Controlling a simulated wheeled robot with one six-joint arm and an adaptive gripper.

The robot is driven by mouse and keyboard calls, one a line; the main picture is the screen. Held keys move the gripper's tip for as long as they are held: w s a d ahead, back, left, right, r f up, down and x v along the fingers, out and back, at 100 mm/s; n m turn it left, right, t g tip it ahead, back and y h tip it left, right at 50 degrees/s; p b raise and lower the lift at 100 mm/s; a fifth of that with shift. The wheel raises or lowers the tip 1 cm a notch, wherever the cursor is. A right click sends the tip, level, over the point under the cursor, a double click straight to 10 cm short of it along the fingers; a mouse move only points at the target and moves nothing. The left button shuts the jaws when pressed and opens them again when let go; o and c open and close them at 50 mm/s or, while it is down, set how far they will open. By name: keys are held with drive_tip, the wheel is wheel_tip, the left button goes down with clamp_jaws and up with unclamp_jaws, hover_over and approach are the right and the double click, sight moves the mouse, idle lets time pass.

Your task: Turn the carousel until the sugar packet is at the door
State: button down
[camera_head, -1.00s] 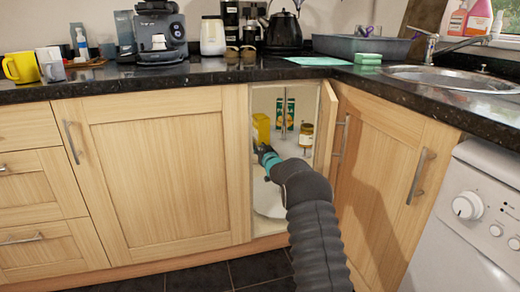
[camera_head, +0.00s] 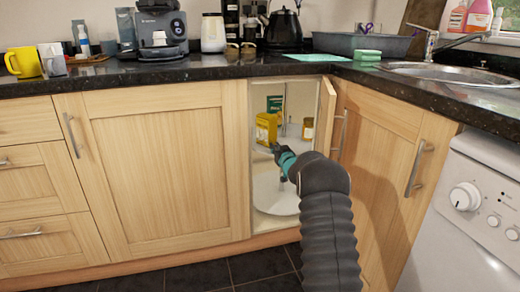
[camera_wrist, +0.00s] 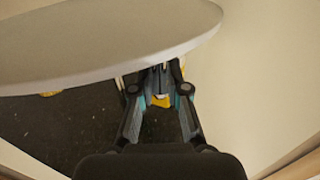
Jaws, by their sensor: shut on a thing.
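The carousel stands inside the open corner cabinet, with a white upper tray (camera_head: 262,148) and a white lower tray (camera_head: 272,196). A yellow packet (camera_head: 267,128) stands on the upper tray near the opening's left side; its label is too small to read, so I cannot tell if it is the sugar packet. A green carton (camera_head: 275,104) and a jar (camera_head: 308,128) stand farther back. My gripper (camera_head: 279,150) is at the upper tray's front edge, just below the yellow packet. In the wrist view my gripper (camera_wrist: 160,88) is shut at the tray's rim (camera_wrist: 205,38), with some yellow showing between the fingers.
The cabinet door (camera_head: 340,118) is folded open on the right, close to my arm. The cabinet's left frame (camera_head: 240,160) bounds the opening. The granite worktop (camera_head: 210,70) overhangs above. A white appliance (camera_head: 470,215) stands at the right.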

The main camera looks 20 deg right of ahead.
drive_tip(key=shift+d, duration=0.15)
drive_tip(key=c, duration=1.2)
unclamp_jaws()
drive_tip(key=shift+o, duration=0.2)
drive_tip(key=shift+r, duration=0.1)
wheel_tip(320, 180, up, 10)
drive_tip(key=shift+f, duration=0.1)
